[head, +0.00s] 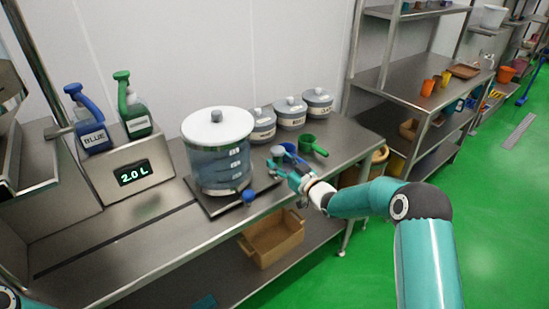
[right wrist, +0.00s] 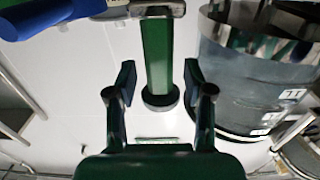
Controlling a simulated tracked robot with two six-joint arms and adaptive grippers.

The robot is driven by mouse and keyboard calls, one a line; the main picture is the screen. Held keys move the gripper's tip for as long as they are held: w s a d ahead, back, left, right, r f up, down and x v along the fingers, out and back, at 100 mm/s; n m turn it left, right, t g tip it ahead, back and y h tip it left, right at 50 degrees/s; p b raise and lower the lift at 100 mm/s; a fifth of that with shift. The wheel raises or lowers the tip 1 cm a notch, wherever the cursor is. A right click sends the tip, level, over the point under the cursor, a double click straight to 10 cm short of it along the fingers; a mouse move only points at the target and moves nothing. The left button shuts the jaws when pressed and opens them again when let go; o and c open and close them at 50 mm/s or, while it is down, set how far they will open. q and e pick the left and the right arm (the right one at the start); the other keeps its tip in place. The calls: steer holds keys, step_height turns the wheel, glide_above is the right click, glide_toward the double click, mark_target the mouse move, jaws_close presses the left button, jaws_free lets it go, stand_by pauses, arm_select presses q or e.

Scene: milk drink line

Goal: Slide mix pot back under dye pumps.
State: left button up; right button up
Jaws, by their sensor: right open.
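The mix pot (head: 221,158), a clear cylinder with a white lid and grey knob, stands upright on a dark square base (head: 228,203) on the steel bench. A blue knob (head: 248,196) shows low at its front. The dye pumps, a blue one (head: 92,138) and a green one (head: 138,122), sit on a steel stand left of the pot. My right gripper (head: 284,167) is open, right of the pot and apart from it. In the right wrist view, the open fingers (right wrist: 160,78) flank an unclear green upright piece; the pot (right wrist: 255,85) is at right. My left gripper is out of view.
The stand's display (head: 133,173) reads 2.0 L. A blue scoop (head: 290,148) and a green scoop (head: 312,146) lie by my right gripper. Several lidded grey tubs (head: 291,112) stand behind. A wooden crate (head: 272,240) is on the lower shelf. The bench strip left of the pot looks clear.

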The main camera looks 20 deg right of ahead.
steer(key=shift+w+a, duration=0.3)
steer(key=shift+w, duration=0.35)
steer(key=shift+c, duration=0.3)
